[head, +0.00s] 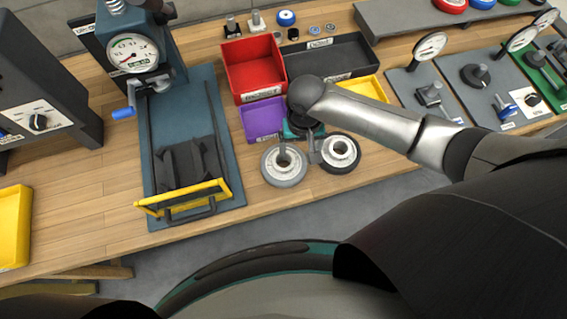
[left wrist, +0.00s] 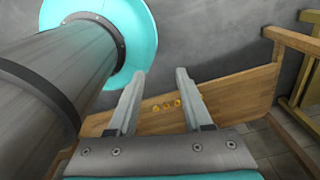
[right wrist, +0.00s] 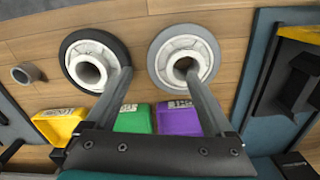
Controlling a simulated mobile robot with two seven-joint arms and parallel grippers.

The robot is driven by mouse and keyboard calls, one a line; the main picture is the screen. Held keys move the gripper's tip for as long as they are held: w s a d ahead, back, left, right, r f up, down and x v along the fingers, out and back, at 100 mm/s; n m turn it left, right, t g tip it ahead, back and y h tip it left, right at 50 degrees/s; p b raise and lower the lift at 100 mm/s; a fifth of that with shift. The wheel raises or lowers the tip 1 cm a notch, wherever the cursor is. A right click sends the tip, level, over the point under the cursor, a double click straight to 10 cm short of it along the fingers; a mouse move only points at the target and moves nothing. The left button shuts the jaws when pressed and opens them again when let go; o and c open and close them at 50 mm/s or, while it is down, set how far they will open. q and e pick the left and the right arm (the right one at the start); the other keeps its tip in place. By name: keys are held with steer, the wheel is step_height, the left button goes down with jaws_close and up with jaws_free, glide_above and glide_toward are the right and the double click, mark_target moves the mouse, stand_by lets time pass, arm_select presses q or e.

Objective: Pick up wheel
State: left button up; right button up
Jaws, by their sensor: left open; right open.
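Two wheels lie flat side by side on the wooden workbench. The grey-tyred wheel (head: 271,169) is on the left in the head view and the black-tyred wheel (head: 346,165) on the right. In the right wrist view the grey-tyred wheel (right wrist: 184,37) is on the right and the black-tyred wheel (right wrist: 85,48) on the left. My right gripper (head: 312,148) is open and empty, over the bench by the wheels. In the right wrist view one fingertip overlaps each wheel; contact cannot be told. My left gripper (left wrist: 160,73) is open and empty, away from the wheels.
A purple bin (head: 261,119), a red bin (head: 254,70), a dark tray (head: 330,58) and a yellow bin (head: 367,88) stand behind the wheels. A press with a gauge (head: 133,53) and yellow-barred guard (head: 183,199) stands left. Fixture plates (head: 430,94) are at right.

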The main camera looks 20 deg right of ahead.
mark_target(299, 161)
steer(key=shift+f, duration=0.5)
step_height(299, 161, down, 4)
steer(key=shift+w+f+b, duration=0.1)
steer(key=shift+f+b, duration=0.1)
steer(key=shift+b, duration=0.45)
steer(key=shift+f, duration=0.25)
arm_select(q)
steer(key=shift+w+f, duration=0.7)
steer(key=shift+w, duration=0.05)
arm_select(e)
steer(key=shift+c, duration=0.8)
arm_select(q)
steer(key=shift+s, duration=0.15)
arm_select(e)
jaws_close()
